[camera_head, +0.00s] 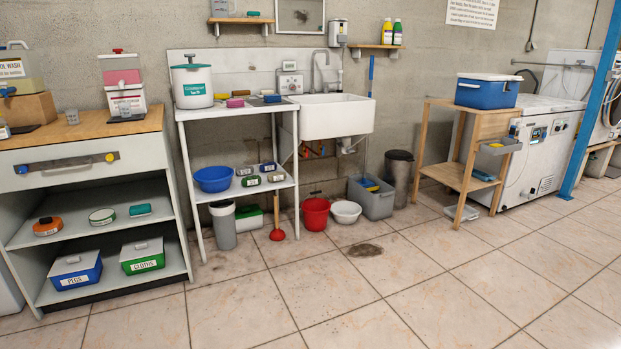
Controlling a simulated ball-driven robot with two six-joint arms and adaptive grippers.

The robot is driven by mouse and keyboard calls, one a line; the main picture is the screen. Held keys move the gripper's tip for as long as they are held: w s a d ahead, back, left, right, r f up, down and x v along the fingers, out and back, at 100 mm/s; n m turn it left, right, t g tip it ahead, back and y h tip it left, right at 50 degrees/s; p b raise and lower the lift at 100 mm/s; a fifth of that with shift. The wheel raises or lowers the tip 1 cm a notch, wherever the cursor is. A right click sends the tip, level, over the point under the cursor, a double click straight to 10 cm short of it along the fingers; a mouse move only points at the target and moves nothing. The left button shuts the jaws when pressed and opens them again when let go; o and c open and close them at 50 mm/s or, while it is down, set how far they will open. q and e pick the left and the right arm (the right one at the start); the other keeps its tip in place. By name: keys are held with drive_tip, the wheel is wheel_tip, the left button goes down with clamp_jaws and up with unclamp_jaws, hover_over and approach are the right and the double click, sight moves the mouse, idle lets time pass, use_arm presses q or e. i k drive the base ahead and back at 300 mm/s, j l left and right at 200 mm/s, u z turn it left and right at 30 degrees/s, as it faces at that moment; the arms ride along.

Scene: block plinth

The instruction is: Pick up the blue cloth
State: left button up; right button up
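A small flat blue item (483,175), which looks like a folded cloth, lies on the lower shelf of the wooden stand (440,172) at the right. A small dark blue item (272,98) lies on the white table (240,111) left of the sink, beside pink and yellow items. Both are too small to tell for certain which is the blue cloth. A green box (142,256) labelled CLOTHS sits on the bottom shelf of the left cabinet, its lid on and its contents hidden. Neither of my grippers is in view.
A blue cooler (487,91) tops the wooden stand. The tiled floor (420,285) in front is clear.

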sight(269, 98)
drive_tip(key=i+u, duration=0.1)
drive_tip(key=i, duration=2.75)
